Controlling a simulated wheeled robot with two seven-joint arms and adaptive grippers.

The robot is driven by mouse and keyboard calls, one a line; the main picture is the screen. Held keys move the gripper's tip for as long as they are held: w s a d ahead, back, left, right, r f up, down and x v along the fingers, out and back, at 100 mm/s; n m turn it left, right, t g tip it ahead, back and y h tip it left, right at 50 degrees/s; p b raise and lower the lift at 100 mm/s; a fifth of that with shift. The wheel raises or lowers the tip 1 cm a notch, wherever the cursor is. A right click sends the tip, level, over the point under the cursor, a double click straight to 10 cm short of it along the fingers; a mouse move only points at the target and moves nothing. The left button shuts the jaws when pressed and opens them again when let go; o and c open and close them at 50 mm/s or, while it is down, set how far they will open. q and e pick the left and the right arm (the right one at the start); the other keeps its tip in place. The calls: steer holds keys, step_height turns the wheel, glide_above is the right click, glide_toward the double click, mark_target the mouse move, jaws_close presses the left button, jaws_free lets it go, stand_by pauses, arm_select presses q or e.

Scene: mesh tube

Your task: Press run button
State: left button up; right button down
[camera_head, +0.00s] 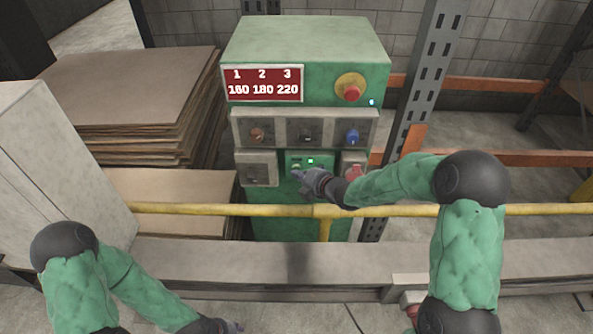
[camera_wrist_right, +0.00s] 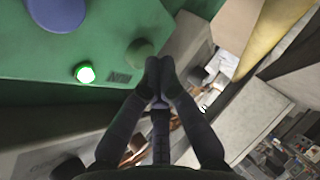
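A green machine panel (camera_head: 296,157) on the front of the green cabinet carries a small lit green light or button (camera_head: 310,161). In the right wrist view, the lit green one (camera_wrist_right: 85,73) sits beside a dark label, with a round green knob or button (camera_wrist_right: 143,56) near it. My right gripper (camera_head: 303,180) is just below and in front of this panel. In the wrist view its fingertips (camera_wrist_right: 159,68) are together and hold nothing, close to the green knob; contact is unclear. My left gripper (camera_head: 235,327) is low at the bottom edge, mostly hidden.
A red stop button (camera_head: 351,92) and a red number display (camera_head: 263,84) are on the upper box. Grey switch boxes (camera_head: 305,131) surround the panel. A yellow rail (camera_head: 200,209) crosses in front, under my right forearm. Stacked boards (camera_head: 130,95) stand left.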

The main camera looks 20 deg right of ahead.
steer(key=s+a+b, duration=0.1)
steer(key=s+b, duration=0.2)
steer(key=s, duration=0.2)
steer(key=shift+s+a, duration=0.35)
steer(key=shift+s, duration=0.05)
steer(key=shift+r, duration=0.1)
stand_by(0.7)
